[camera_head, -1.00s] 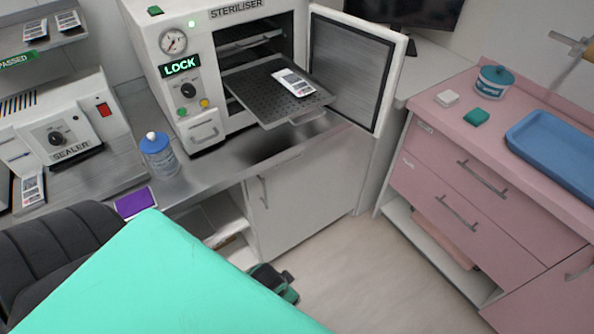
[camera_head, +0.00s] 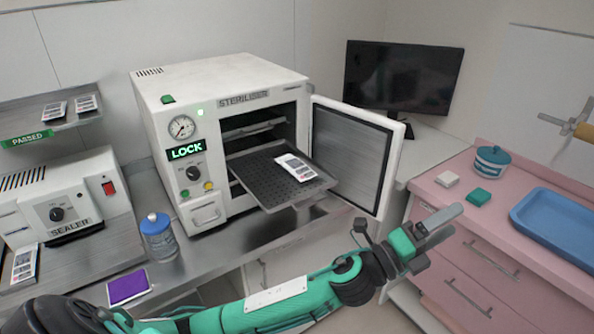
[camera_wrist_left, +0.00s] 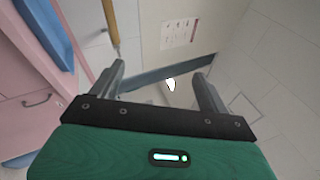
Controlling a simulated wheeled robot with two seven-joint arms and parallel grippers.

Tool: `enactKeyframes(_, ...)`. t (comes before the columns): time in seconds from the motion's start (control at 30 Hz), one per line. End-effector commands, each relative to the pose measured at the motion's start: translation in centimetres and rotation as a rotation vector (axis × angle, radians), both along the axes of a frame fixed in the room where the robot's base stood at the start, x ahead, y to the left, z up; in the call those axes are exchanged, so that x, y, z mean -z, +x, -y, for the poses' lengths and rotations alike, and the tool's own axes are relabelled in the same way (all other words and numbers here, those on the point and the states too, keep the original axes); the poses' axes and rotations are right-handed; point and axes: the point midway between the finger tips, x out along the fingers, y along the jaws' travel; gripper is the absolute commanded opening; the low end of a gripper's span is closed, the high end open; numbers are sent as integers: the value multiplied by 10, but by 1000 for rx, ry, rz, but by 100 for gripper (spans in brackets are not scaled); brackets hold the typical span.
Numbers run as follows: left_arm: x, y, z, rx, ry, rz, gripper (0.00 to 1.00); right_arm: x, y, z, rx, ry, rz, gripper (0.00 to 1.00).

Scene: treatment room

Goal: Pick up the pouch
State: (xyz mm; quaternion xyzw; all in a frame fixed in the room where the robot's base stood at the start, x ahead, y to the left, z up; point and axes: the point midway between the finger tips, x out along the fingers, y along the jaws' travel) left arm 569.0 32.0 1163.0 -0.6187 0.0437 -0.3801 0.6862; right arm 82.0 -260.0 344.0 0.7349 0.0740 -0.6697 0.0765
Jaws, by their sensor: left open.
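A white pouch (camera_head: 296,167) with a dark printed label lies on the pulled-out perforated tray (camera_head: 262,191) of the steriliser (camera_head: 219,138), whose door stands open. Other similar pouches lie on the shelf marked PASSED (camera_head: 68,106) and by the sealer (camera_head: 23,263). My left gripper (camera_head: 440,228) is to the right of the tray and lower, in front of the pink drawers, apart from the pouch. In the left wrist view its two fingers (camera_wrist_left: 160,85) are spread with nothing between them. My right gripper is not in view.
The open steriliser door (camera_head: 347,160) stands between the tray and the pink cabinet (camera_head: 490,245). A blue-lidded jar (camera_head: 159,238) and a purple pad (camera_head: 128,287) are on the steel counter. A blue tray (camera_head: 560,222) sits on the pink top.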

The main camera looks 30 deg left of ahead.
Motion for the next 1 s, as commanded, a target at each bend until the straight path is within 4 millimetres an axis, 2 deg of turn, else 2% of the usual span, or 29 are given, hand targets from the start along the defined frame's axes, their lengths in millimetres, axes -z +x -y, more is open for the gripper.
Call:
enactKeyframes(0.03, -11, -1, 14, 43, 92, 108, 78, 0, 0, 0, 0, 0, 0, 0)
enactKeyframes(0.1, -18, -6, 33, 103, 221, 253, 78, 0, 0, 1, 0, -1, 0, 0)
enactKeyframes(0.2, -20, -13, 55, 189, 411, 453, 78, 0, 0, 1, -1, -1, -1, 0)
enactKeyframes(0.3, -12, -17, 69, 277, 608, 642, 78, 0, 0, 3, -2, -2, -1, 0)
enactKeyframes(0.43, 9, -15, 73, 395, 878, 867, 78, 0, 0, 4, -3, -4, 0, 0)
enactKeyframes(0.53, 28, -6, 63, 492, 1090, 1017, 78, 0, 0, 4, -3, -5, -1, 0)
enactKeyframes(0.67, 51, 16, 32, 630, 1378, 1175, 78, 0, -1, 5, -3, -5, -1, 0)
enactKeyframes(0.77, 63, 38, -6, 749, 1601, 1254, 78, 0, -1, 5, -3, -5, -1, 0)
enactKeyframes(0.87, 66, 62, -55, 881, 1823, 1294, 78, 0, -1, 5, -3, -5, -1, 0)
enactKeyframes(1.0, 52, 93, -137, 1087, 2125, 1263, 78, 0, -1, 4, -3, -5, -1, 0)
